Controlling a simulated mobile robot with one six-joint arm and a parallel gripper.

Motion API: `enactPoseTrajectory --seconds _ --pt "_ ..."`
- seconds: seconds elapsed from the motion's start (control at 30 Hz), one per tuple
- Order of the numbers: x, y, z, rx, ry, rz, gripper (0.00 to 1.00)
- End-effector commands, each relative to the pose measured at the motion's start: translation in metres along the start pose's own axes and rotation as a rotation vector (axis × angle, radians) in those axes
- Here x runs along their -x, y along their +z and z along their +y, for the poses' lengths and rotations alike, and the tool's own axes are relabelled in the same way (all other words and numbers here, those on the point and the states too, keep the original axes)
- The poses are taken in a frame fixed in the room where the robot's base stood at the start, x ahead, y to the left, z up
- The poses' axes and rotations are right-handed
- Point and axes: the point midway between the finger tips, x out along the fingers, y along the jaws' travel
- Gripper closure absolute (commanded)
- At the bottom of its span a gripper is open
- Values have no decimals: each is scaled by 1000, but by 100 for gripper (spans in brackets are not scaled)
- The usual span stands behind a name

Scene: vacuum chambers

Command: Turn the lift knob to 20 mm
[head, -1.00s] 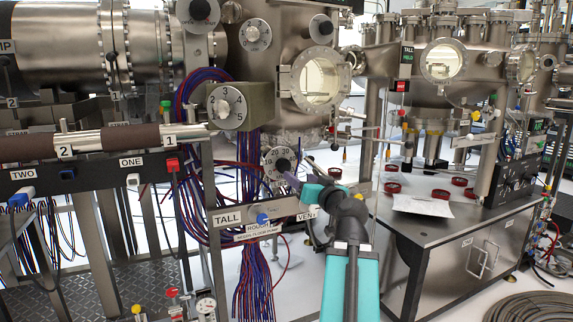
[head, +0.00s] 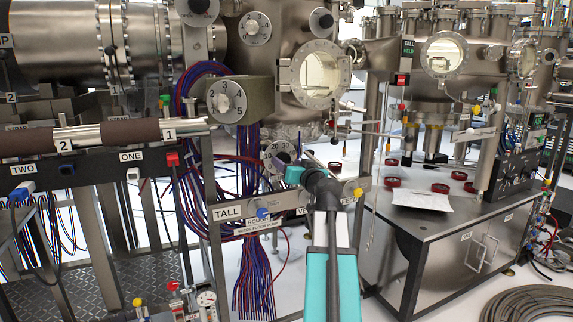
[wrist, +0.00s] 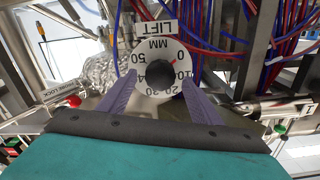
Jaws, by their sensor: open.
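The lift knob (wrist: 161,73) is a dark round knob on a white dial (wrist: 143,60) marked LIFT, MM and 0 to 50. A small red mark at the knob's edge points toward the 0 side. My gripper (wrist: 159,80) is open, with one purple finger on each side of the dial's lower part; no contact with the knob shows. In the head view, the dial (head: 270,158) is partly hidden behind my gripper (head: 287,168).
Red and blue cable bundles (head: 250,275) hang beside and below the dial. A metal rail with labels TALL (head: 228,214) and a blue knob (head: 262,213) runs below my gripper. A steel bench (head: 420,222) stands to the right.

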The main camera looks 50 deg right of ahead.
Motion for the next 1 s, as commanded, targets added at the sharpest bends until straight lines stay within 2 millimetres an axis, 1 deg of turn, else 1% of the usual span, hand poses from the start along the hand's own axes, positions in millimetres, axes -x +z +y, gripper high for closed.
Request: enactPoseTrajectory --seconds 0.03,0.2,0.57,0.8,1.0 --pt "-5 0 0 0 -1 -1 42" --pt "-12 0 0 0 -1 -1 42" --pt "-14 1 -1 0 -1 -1 42" --pt "-14 0 -1 0 -1 -1 82" --pt "-14 0 -1 -7 -1 -1 83"
